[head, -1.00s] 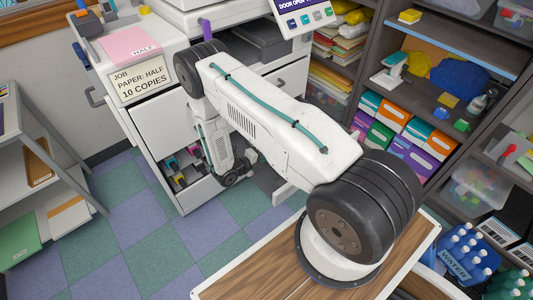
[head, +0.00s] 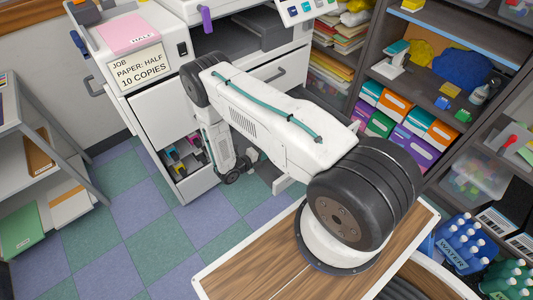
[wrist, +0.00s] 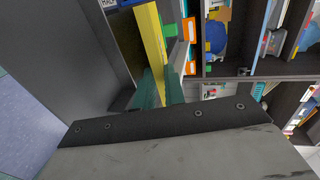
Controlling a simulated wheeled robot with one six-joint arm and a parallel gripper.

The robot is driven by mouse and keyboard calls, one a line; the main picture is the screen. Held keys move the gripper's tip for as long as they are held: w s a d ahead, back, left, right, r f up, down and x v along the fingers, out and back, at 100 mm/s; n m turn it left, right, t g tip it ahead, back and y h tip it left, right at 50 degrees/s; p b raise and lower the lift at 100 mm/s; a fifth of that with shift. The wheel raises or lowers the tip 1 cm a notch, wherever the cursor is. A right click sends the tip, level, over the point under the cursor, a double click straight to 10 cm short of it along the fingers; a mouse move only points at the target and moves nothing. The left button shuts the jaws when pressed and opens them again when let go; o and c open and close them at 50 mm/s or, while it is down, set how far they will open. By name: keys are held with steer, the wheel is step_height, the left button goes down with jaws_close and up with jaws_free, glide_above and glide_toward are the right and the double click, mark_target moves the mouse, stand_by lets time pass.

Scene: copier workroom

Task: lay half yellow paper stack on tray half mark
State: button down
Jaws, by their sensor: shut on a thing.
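A yellow paper stack (wrist: 151,38) shows edge-on as a narrow upright strip in the wrist view. My gripper (wrist: 160,86) is shut on it, its teal fingers at the stack's lower end. In the head view my arm's links hide the gripper and the stack. A pink sheet or pad (head: 128,34) with a HALF label lies on the copier's left top. The sign (head: 138,68) below it reads JOB, PAPER: HALF, 10 COPIES. I cannot make out a tray half mark in either view.
The copier (head: 165,110) has a low open compartment (head: 187,160) with coloured cartridges. A purple lever (head: 206,20) stands on its front. Grey shelves (head: 45,150) are at left and full dark shelving (head: 400,75) at right. The checkered floor (head: 130,230) between is clear.

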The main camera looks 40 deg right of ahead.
steer(key=c, duration=1.4)
jaws_free()
